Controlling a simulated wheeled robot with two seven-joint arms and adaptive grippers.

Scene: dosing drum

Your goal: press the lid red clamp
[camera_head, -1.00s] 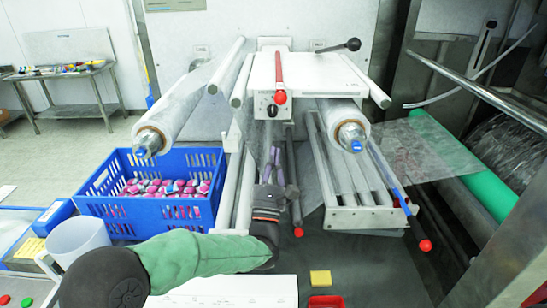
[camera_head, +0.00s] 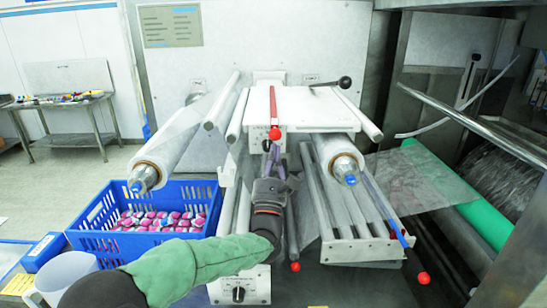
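The red clamp (camera_head: 272,103) is a narrow red bar lying along the top of the white lid (camera_head: 308,107). Its round red end (camera_head: 275,133) hangs over the front edge of the lid. My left gripper (camera_head: 273,152) points up and away, just below and in front of this red end. It looks apart from the clamp, though the gap is hard to judge. Its fingers are small and dark, so whether they are open or shut is unclear. My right gripper is not in view.
Film rolls (camera_head: 165,157) (camera_head: 337,153) flank the lid on both sides. A black-knobbed lever (camera_head: 335,84) stands behind it. A blue crate (camera_head: 120,246) with pink packs is at left. A lower frame (camera_head: 360,250) with red-tipped rods and a green roller (camera_head: 480,212) are at right.

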